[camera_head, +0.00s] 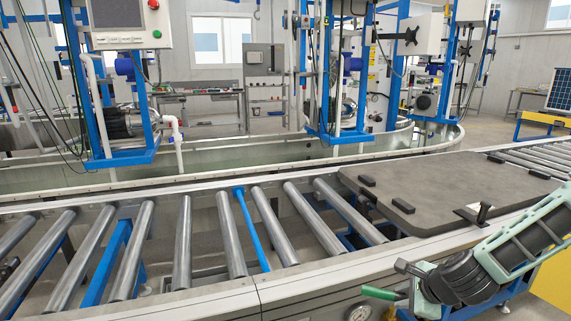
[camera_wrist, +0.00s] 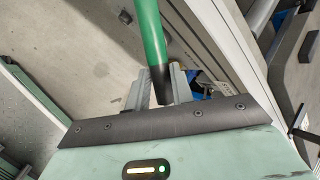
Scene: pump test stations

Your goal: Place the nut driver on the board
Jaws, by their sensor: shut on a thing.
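The nut driver (camera_head: 379,292) has a green handle with a black section. It lies between the fingers of my gripper (camera_head: 408,283), which is shut on it at the lower right of the head view. In the wrist view the green handle (camera_wrist: 151,35) points up and away from the jaws, and its black part (camera_wrist: 160,78) sits between the fingers. The rest of the tool is hidden. The board (camera_head: 435,182) is a dark grey plate lying on the conveyor, behind and right of my gripper. The nut driver is apart from it, in front of the conveyor's near rail.
The board carries several black blocks, a white label (camera_head: 468,210) and an upright black piece (camera_head: 483,212) near its front corner. The roller conveyor (camera_head: 182,240) has open gaps left of the board. A pressure gauge (camera_head: 360,312) is low near my gripper. Pump stations stand behind.

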